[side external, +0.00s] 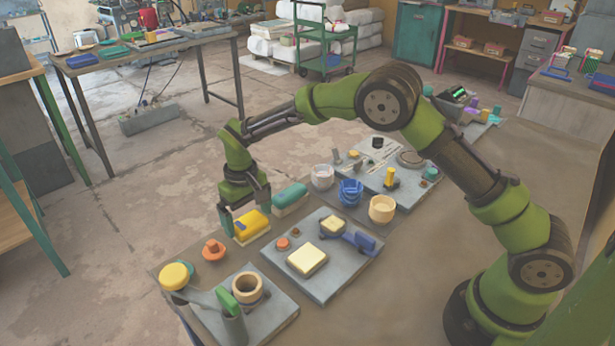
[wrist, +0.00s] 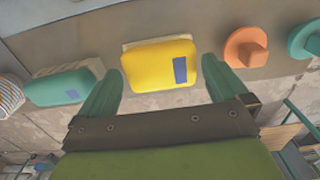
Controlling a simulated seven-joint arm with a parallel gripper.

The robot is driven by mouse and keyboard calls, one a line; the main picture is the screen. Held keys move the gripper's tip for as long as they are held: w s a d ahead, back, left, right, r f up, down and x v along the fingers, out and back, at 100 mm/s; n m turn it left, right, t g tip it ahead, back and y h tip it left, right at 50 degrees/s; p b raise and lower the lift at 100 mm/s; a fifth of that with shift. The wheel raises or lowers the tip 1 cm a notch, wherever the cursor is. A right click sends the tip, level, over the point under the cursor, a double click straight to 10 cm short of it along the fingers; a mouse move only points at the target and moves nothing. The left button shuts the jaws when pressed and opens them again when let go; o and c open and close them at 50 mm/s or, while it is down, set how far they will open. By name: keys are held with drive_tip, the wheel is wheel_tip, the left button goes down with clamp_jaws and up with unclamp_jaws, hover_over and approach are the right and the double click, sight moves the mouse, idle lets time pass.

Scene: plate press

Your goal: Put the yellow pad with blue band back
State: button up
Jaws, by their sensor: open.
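The yellow pad with a blue band (side external: 252,222) sits on a pale base near the far edge of the table. In the wrist view the pad (wrist: 150,65) lies ahead of my fingers, with its blue patch toward the right end. My gripper (side external: 245,209) points down at the pad, one finger at each end of it. In the wrist view my gripper (wrist: 160,82) is open, with a finger to either side of the pad and gaps between. Whether the fingertips reach down beside the pad cannot be told.
A teal pad (side external: 290,194) on a pale base lies right of the yellow pad. An orange knob (side external: 213,249) stands to its left. A grey plate (side external: 325,285) with a cream block (side external: 307,260) lies nearer. A blue cup (side external: 350,191) and a tan cup (side external: 382,208) stand at right.

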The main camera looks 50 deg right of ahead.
wheel_tip(320, 180, up, 10)
wheel_tip(320, 180, up, 6)
drive_tip(key=r+t, duration=0.1)
hover_over(249, 221)
drive_tip(key=s+d, duration=0.3)
drive_tip(key=s+d+r+m+t+y, duration=0.2)
drive_tip(key=s+d+r, duration=0.2)
drive_tip(key=s+r, duration=0.3)
drive_tip(key=s+d+f+m+t, duration=0.1)
drive_tip(key=s+d+t, duration=0.1)
drive_tip(key=s, duration=0.6)
drive_tip(key=s+d+f+m+t, duration=0.1)
drive_tip(key=s+d+t, duration=0.1)
drive_tip(key=s, duration=0.7)
drive_tip(key=shift+s+f, duration=0.2)
drive_tip(key=shift+d, duration=0.1)
